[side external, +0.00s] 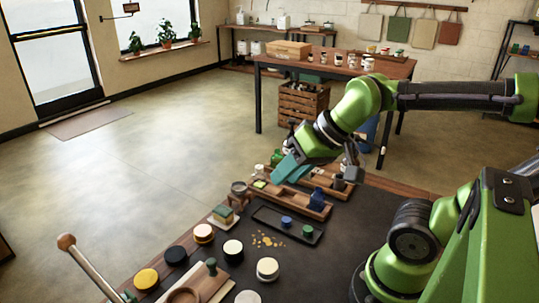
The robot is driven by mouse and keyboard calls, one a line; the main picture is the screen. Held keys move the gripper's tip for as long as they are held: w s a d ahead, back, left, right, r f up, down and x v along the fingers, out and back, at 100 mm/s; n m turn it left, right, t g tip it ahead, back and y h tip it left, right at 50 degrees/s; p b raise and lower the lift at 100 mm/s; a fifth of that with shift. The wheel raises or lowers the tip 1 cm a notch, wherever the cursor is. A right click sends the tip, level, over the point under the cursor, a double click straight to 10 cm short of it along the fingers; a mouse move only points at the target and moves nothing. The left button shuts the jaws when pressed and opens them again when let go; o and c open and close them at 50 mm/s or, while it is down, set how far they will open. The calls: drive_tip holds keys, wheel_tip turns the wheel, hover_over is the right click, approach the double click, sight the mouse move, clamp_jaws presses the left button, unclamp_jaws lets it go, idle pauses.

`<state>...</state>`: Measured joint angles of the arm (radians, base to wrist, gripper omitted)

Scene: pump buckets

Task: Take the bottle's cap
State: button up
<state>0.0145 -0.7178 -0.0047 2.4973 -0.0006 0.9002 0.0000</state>
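My gripper (322,160) hangs over the far part of the dark work table, above wooden trays. A teal slab-like object (291,168) is at its left side. I cannot tell if the gripper touches or holds it, and the fingertips are partly hidden. A small green item (277,157), possibly a bottle, stands just behind the teal object. A blue cap-like piece (286,221) and a green cap-like piece (308,231) sit in a shallow black tray (268,231). No bottle with a cap can be made out clearly.
Round lidded jars, including a yellow one (146,279) and a white one (267,268), line the near table. A wooden rack (307,208) holds a blue block (317,195). Yellow crumbs (267,240) lie near the tray. A wooden-knobbed lever (67,242) rises at the lower left.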

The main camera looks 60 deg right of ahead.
drive_tip(key=w+d+f+n+g+h, duration=0.1)
drive_tip(key=w+d+f+n+g, duration=0.15)
drive_tip(key=d+f, duration=0.2)
drive_tip(key=n+g, duration=0.5)
drive_tip(key=n, duration=1)
hover_over(308, 229)
wheel_tip(308, 229, down, 2)
drive_tip(key=shift+t+h, duration=0.25)
drive_tip(key=shift+h, duration=0.15)
wheel_tip(308, 229, down, 17)
drive_tip(key=shift+r, duration=0.2)
clamp_jaws()
